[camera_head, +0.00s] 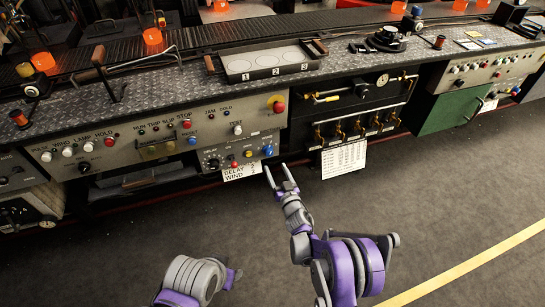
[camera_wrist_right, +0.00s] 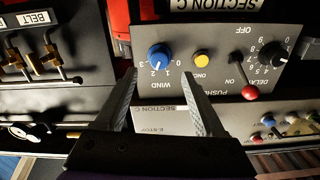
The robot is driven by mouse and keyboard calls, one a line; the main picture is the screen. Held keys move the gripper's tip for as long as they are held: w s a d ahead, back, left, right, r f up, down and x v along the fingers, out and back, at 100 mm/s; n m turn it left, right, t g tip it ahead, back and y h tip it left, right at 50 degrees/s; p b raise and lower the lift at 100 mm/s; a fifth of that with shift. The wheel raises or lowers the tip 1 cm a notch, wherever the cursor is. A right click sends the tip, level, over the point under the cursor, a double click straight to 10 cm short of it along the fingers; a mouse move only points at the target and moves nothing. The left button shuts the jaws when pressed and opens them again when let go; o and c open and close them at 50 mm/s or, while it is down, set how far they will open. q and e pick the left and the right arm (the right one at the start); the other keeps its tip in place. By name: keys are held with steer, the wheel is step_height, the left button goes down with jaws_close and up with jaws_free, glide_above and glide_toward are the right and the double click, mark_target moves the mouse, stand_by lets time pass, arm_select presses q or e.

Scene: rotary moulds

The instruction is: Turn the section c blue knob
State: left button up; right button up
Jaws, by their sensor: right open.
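The blue knob (camera_wrist_right: 160,57) is on a grey control panel (camera_wrist_right: 221,84) marked Section C, beside the numbers 0 to 3 and the word WIND. In the head view, the blue knob (camera_head: 268,150) is at the lower right of the small panel. My right gripper (camera_wrist_right: 159,77) is open and empty, with one finger on each side of the knob's line, and the knob shows just beyond the fingertips. I cannot tell if they touch it. In the head view, my right gripper (camera_head: 281,168) is just below the knob. My left gripper is out of view; only part of that arm shows.
A yellow button (camera_wrist_right: 202,57), a red-tipped lever (camera_wrist_right: 249,92) and a black delay knob (camera_wrist_right: 273,54) share the panel. A white label sheet (camera_head: 242,171) hangs below it. Levers marked BELT (camera_wrist_right: 40,62) stand to the left in the wrist view. The floor (camera_head: 420,200) is clear.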

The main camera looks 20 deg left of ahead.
mark_target(270, 155)
steer(key=x, duration=0.7)
steer(key=shift+w+a, duration=0.15)
steer(key=shift+w, duration=0.1)
jaws_close()
